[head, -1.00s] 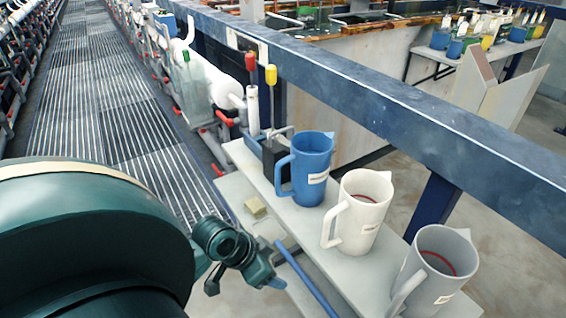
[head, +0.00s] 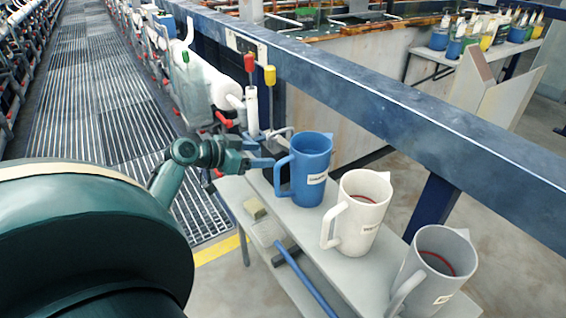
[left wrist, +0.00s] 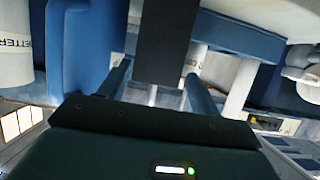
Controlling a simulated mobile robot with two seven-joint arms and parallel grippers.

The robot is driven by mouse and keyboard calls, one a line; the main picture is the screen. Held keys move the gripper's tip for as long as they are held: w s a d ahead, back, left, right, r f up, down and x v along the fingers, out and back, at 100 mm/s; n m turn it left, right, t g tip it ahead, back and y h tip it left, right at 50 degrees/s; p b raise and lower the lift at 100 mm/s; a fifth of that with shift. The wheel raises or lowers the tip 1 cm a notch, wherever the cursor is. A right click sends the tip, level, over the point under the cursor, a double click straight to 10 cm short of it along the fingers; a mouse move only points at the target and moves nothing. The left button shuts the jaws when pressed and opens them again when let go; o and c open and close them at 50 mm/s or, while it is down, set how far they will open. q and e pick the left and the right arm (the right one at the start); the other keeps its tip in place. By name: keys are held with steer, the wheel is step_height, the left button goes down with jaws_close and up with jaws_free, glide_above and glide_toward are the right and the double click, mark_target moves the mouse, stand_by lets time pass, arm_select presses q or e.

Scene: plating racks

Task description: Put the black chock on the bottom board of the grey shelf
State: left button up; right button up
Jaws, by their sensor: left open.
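The black chock (head: 274,153) stands on the top board (head: 335,262) of the grey shelf, just left of the blue jug, which hides part of it. It also shows as a dark block (left wrist: 165,40) in the left wrist view. My left gripper (head: 262,154) is open at the chock, its blue fingers pointing right. In the left wrist view the chock is ahead, between the lines of the two fingers; I cannot tell whether they touch it. The bottom board (head: 232,189) of the grey shelf shows lower and to the left. My right gripper is not in view.
A blue jug (head: 310,172), a white jug (head: 362,210) and a grey jug (head: 430,270) stand on the top board. A sponge-like block (head: 254,208) and a blue-handled tool (head: 308,282) lie lower. Red-topped (head: 250,85) and yellow-topped (head: 269,95) rods rise behind the chock.

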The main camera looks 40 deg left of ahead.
mark_target(267, 156)
arm_select(q)
steer(key=x, duration=0.5)
steer(key=shift+w+d+f, duration=0.2)
steer(key=shift+w+f, duration=0.05)
steer(key=shift+w, duration=0.2)
steer(key=shift+c, duration=0.4)
steer(key=c, duration=0.9)
steer(key=shift+c, duration=0.9)
steer(key=shift+r, duration=0.15)
